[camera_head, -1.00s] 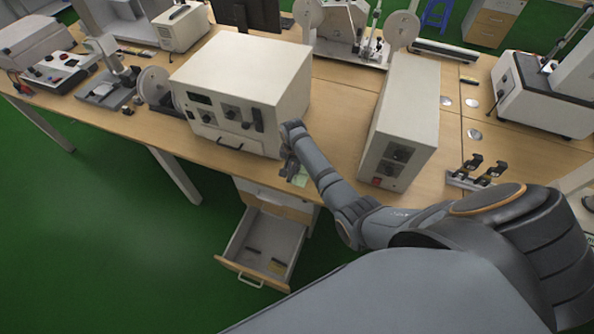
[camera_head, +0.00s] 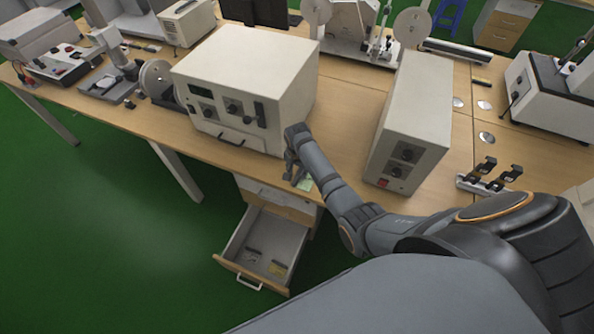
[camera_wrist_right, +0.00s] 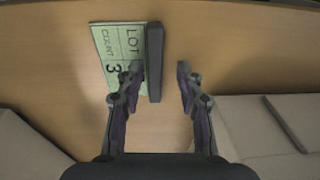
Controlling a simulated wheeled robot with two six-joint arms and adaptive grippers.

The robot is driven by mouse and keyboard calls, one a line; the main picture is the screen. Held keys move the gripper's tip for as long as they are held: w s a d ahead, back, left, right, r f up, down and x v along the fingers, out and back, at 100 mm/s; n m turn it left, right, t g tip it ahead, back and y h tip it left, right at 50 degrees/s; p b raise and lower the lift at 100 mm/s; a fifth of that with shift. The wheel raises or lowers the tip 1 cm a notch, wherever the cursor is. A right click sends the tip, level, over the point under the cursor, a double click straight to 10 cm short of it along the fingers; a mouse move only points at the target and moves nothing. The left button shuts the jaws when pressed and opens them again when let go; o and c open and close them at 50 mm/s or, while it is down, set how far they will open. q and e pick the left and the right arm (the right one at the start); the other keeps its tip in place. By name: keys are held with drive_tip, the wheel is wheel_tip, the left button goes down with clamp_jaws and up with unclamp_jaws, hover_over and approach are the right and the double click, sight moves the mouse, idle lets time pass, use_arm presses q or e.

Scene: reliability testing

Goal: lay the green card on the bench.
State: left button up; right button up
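The green card (camera_wrist_right: 118,55), printed with "LOT", "COUNT" and "3", lies on the wooden bench top (camera_wrist_right: 230,50) in the right wrist view. A dark bar (camera_wrist_right: 154,60) runs along its right edge. My right gripper (camera_wrist_right: 159,72) is open, with one finger over the card's lower part and the other right of the bar; nothing is clamped between them. In the head view the right gripper (camera_head: 292,172) is at the bench's front edge, and a small part of the card (camera_head: 305,184) shows beside it. My left gripper is not in view.
A large beige instrument box (camera_head: 245,80) stands just behind the right gripper, and a tall beige unit (camera_head: 408,120) stands to its right. An open drawer (camera_head: 262,245) with small items juts out below. Bare bench top lies between the two boxes (camera_head: 345,110).

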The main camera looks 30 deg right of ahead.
sight(297, 177)
wheel_tip(297, 177, up, 12)
drive_tip(key=s, duration=0.1)
drive_tip(key=shift+a+r, duration=0.15)
drive_tip(key=shift+a, duration=0.05)
drive_tip(key=shift+s, duration=0.1)
idle(0.4)
